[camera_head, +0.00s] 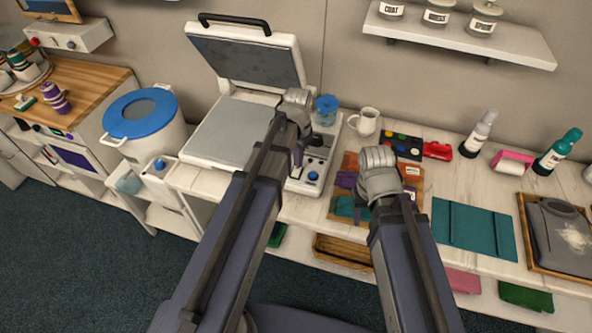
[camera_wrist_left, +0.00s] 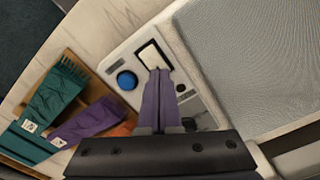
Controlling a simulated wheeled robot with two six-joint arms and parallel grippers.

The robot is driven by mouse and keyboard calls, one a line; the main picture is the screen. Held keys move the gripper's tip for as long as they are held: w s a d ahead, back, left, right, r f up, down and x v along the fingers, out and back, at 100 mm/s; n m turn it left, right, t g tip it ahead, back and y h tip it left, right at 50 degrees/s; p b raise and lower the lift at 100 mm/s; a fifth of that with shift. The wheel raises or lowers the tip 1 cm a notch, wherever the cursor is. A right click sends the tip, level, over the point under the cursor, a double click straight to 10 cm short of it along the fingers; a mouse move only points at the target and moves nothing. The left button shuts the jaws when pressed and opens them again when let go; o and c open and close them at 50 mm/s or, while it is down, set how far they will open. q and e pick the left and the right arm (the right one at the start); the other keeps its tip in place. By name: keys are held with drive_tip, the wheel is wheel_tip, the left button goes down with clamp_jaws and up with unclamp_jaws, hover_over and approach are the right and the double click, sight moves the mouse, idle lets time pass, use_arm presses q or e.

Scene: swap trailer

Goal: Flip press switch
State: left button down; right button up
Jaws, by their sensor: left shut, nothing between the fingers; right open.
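The press switch (camera_wrist_left: 152,55) is a cream rocker in a black frame on the white control panel of the heat press (camera_head: 232,132). In the left wrist view it sits beside a round blue button (camera_wrist_left: 127,80), also visible in the head view (camera_head: 313,176). My left gripper (camera_wrist_left: 158,72) is shut and empty. Its purple fingertips are at the switch's near edge and overlap it in the picture; I cannot tell whether they touch. In the head view my left gripper (camera_head: 298,156) is over the panel. My right gripper (camera_head: 358,196) is open above the wooden tray, its fingers largely hidden.
The press lid (camera_head: 245,60) stands raised behind. A blue-lidded jar (camera_head: 326,108) and a white mug (camera_head: 365,122) stand behind the panel. Teal folded cloth (camera_head: 473,232) lies further right.

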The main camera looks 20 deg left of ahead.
use_arm(q)
drive_tip(key=shift+f+b, duration=0.5)
use_arm(e)
drive_tip(key=shift+f, duration=0.55)
use_arm(q)
drive_tip(key=shift+r, duration=0.1)
use_arm(e)
drive_tip(key=shift+r, duration=0.1)
use_arm(q)
wheel_tip(320, 180, up, 7)
drive_tip(key=p, duration=0.7)
use_arm(e)
wheel_tip(320, 180, up, 7)
use_arm(q)
drive_tip(key=shift+s+d, duration=0.2)
drive_tip(key=shift+s, duration=0.05)
drive_tip(key=s+d+f+n+y+b, duration=0.1)
drive_tip(key=s+d+f+n+b, duration=0.1)
drive_tip(key=s+d, duration=0.8)
drive_tip(key=s, duration=0.3)
drive_tip(key=shift+s+f+n, duration=0.15)
drive_tip(key=shift+s+n, duration=0.15)
drive_tip(key=shift+s, duration=0.1)
use_arm(e)
wheel_tip(320, 180, down, 2)
drive_tip(key=shift+f, duration=0.2)
